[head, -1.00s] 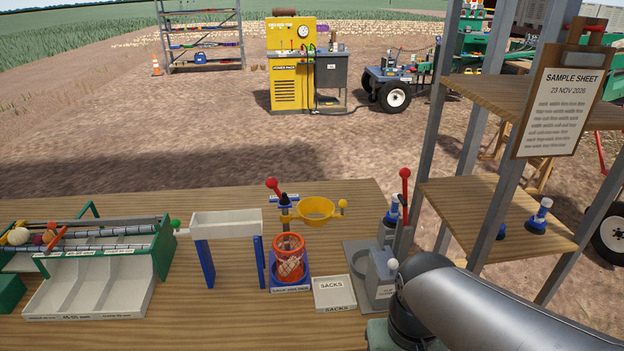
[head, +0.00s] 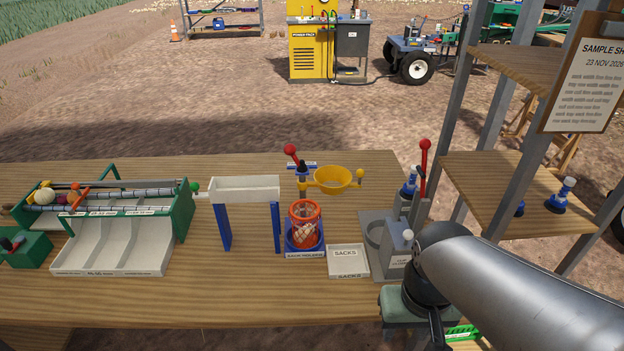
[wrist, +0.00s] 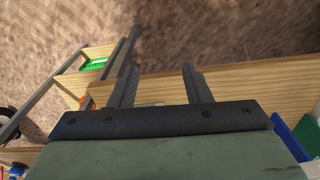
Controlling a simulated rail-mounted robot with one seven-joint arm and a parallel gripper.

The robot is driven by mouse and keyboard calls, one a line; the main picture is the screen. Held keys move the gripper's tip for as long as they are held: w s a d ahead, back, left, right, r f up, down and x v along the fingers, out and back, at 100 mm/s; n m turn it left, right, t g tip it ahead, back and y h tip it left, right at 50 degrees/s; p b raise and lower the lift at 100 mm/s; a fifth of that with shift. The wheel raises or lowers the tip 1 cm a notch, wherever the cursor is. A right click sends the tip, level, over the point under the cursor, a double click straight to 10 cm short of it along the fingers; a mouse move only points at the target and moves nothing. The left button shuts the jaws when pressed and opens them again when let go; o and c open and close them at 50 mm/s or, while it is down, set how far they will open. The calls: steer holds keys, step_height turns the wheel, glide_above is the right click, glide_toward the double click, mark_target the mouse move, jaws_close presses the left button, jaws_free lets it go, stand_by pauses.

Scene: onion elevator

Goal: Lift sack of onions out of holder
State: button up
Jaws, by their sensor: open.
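The sack of onions (head: 307,231), pale bulbs in an orange net, stands upright in the blue sack holder (head: 305,253) in the head view. An orange ring surrounds its top. My gripper (wrist: 162,88) is open in the wrist view, its two dark fingers apart with nothing between them. In the head view my wrist is at the table's front right, to the right of the holder and well apart from it. The fingers are mostly hidden there. The sack is not clearly visible in the wrist view.
A yellow funnel ring (head: 332,178) and a red-knobbed lever (head: 291,150) stand above and behind the holder. A white chute (head: 245,188) is to its left, a sacks tray (head: 347,261) to its right. A grey clip machine (head: 397,258) stands between tray and shelf (head: 500,185).

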stand_by(0.3)
steer(key=o, duration=1.2)
steer(key=shift+o, duration=0.2)
